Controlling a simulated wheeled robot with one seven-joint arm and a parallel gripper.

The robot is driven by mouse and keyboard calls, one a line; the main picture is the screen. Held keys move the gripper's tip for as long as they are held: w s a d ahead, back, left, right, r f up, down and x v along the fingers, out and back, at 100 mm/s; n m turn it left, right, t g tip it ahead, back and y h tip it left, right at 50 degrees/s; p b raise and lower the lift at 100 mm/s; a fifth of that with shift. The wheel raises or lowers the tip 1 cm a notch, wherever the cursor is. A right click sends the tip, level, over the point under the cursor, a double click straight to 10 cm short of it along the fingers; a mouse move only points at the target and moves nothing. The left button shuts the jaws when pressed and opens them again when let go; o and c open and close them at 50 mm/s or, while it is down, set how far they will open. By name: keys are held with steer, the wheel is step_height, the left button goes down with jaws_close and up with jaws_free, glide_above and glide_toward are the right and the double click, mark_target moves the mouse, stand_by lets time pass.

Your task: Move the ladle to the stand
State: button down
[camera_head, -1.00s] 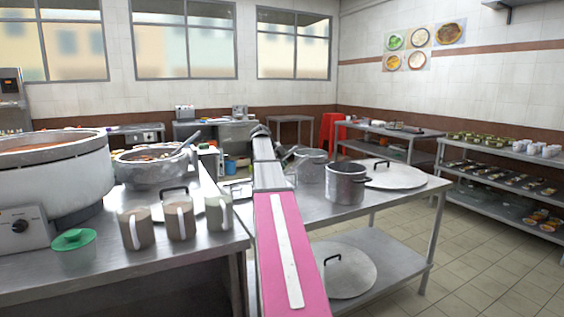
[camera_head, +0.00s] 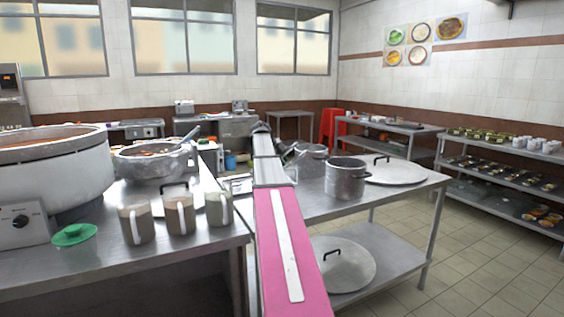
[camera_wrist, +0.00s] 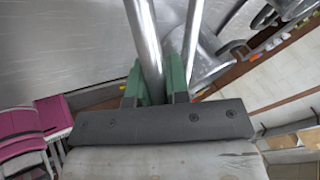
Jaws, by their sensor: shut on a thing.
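In the wrist view my gripper (camera_wrist: 158,88) has its green fingers closed on a shiny metal rod, the ladle handle (camera_wrist: 145,40), which runs up out of the frame. The ladle's bowl is not clear there. In the head view my pink and silver arm reaches over the gap between two metal tables, and my gripper is mostly hidden behind its end. A long-handled utensil (camera_head: 190,134) rests in the smaller pot (camera_head: 152,162) on the left table. I cannot make out the stand for certain.
A large cooker pot (camera_head: 50,175) and several mugs (camera_head: 180,215) stand on the left table (camera_head: 110,268). The right table (camera_head: 310,205) bears an open pot (camera_head: 347,180) and a flat lid (camera_head: 395,171). Another lid (camera_head: 345,265) lies on its lower shelf. Tiled floor is free at right.

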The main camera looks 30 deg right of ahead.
steer(key=shift+f, duration=0.2)
steer(key=c, duration=1)
jaws_free()
steer(key=v, duration=1)
steer(key=shift+w+a+r, duration=0.1)
steer(key=shift+a+r, duration=0.1)
steer(key=shift+r, duration=0.15)
